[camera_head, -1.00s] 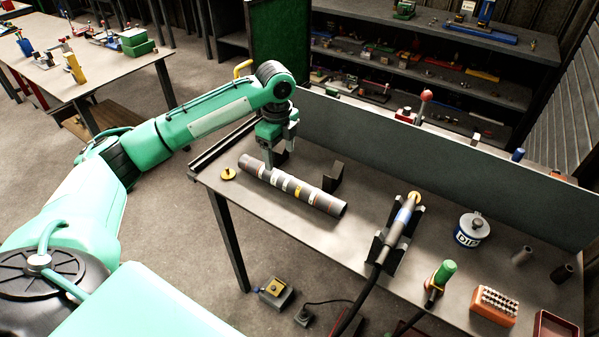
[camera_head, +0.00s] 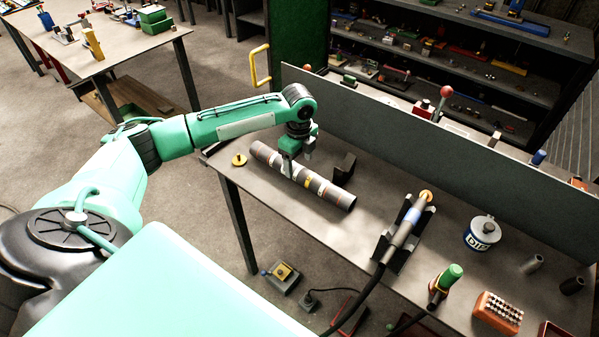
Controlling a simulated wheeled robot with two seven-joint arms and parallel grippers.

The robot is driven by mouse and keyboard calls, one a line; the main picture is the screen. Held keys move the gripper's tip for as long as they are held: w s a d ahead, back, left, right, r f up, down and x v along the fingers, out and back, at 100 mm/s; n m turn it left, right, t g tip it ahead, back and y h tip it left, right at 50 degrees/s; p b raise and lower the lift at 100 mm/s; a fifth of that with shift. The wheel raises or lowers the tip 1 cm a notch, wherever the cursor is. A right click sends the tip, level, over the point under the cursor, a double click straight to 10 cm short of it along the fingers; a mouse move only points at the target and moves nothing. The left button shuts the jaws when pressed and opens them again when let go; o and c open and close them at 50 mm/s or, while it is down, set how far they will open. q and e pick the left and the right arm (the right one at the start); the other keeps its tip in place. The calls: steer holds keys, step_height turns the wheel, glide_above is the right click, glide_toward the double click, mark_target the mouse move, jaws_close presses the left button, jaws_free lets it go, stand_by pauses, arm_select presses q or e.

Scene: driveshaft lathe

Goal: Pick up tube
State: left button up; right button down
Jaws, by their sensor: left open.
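The tube (camera_head: 325,188) is a long grey cylinder with reddish, white and yellow bands. It lies on the left part of the grey workbench (camera_head: 300,217), slanting from upper left to lower right. My left gripper (camera_head: 291,170) points down over the tube's left-middle part, with its fingers at the tube. It is open. I cannot tell whether the fingers touch the tube. My right gripper is not in view.
A dark angled block (camera_head: 344,165) stands just behind the tube. A brass disc (camera_head: 239,160) lies by its left end. Right of it are a tool in a black cradle (camera_head: 405,235), a DIP pot (camera_head: 482,233) and a green-topped bottle (camera_head: 446,278). A panel (camera_head: 420,135) closes the back.

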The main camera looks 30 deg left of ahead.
mark_target(300, 168)
arm_select(q)
step_height(300, 168, down, 4)
steer(key=shift+d+r+p, duration=0.15)
steer(key=shift+r+p, duration=0.05)
steer(key=shift+p, duration=0.1)
jaws_close()
steer(key=shift+r, duration=0.15)
